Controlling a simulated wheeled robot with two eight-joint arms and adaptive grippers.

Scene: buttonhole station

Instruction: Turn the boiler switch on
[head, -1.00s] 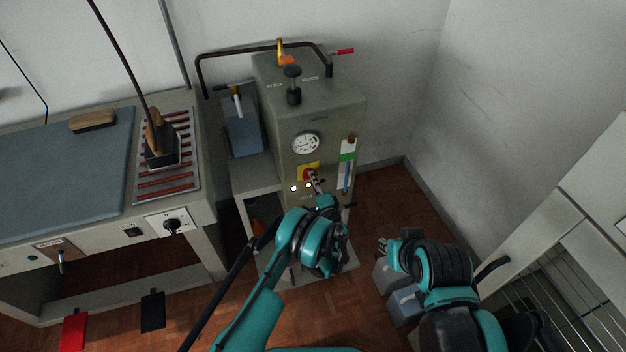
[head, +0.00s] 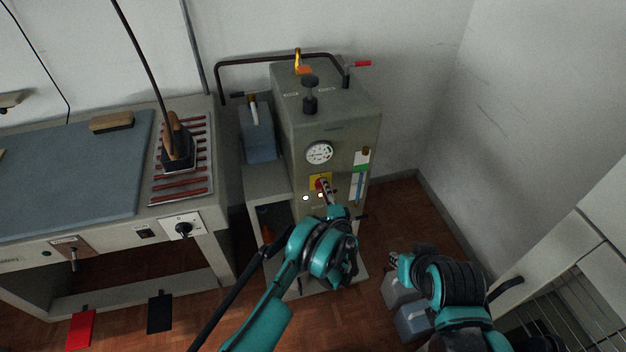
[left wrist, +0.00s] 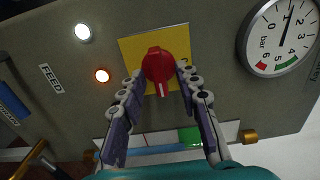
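The boiler (head: 335,130) is a grey-green cabinet with a pressure gauge on its front. Its switch is a red rotary knob (left wrist: 158,67) with a white pointer mark, on a yellow plate (left wrist: 132,48). My left gripper (left wrist: 160,74) has its two fingers apart, one on each side of the knob; I cannot tell whether they touch it. In the head view the left gripper (head: 325,187) reaches the switch and partly hides it. A white lamp (left wrist: 82,32) and an orange lamp (left wrist: 102,75) glow beside the plate. My right gripper (head: 394,259) hangs away from the boiler at lower right.
An ironing table (head: 75,170) with an iron (head: 177,150) stands at left, and a blue-grey tank (head: 258,135) is beside the boiler. A white cabinet (head: 590,240) is at right.

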